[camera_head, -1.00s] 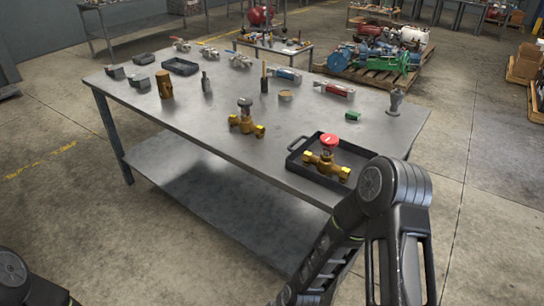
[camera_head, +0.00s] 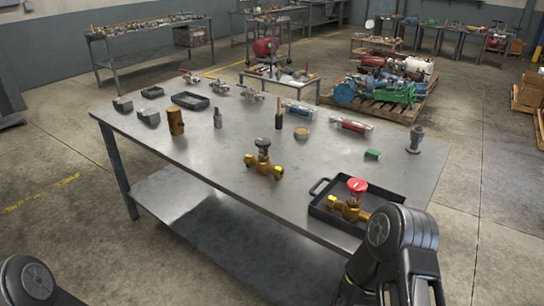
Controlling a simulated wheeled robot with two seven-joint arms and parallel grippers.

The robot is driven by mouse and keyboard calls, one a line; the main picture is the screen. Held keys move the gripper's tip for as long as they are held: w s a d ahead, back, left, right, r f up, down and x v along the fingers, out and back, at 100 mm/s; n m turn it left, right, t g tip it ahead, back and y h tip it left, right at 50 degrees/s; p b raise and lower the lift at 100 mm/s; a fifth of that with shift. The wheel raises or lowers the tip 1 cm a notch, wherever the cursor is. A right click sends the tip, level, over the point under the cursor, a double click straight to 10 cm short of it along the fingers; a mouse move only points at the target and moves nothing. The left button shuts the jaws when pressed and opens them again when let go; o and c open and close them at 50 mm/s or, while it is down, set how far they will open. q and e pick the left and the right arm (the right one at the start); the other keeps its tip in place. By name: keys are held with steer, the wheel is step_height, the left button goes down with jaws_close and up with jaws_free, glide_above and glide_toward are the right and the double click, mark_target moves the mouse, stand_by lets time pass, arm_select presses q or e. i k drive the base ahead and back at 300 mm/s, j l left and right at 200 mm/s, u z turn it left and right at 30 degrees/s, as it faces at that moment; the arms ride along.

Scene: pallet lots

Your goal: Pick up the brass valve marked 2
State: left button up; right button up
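Two brass valves are in the head view. One brass valve with a dark handwheel (camera_head: 263,166) stands on the bare steel table top near its middle. The other brass valve with a red handwheel (camera_head: 351,207) sits in a black tray (camera_head: 321,212) at the table's near right corner. I cannot read a number on either valve. My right arm rises at the lower right and covers part of the tray's near right side. Only a rounded part of my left arm shows at the lower left. Neither gripper's fingertips are in view.
The steel table (camera_head: 215,165) also carries a brass cylinder (camera_head: 176,121), a green block (camera_head: 372,154), a grey fitting (camera_head: 416,139), a small dark tray (camera_head: 195,102) and several tools. Behind it stand a small cart and a pallet (camera_head: 397,106) of machinery.

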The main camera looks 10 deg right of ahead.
mark_target(264, 165)
steer(key=i+j+z, duration=0.3)
steer(key=i+j, duration=0.15)
steer(key=i+j+z, duration=0.3)
steer(key=i+j, duration=0.1)
steer(key=j, duration=0.1)
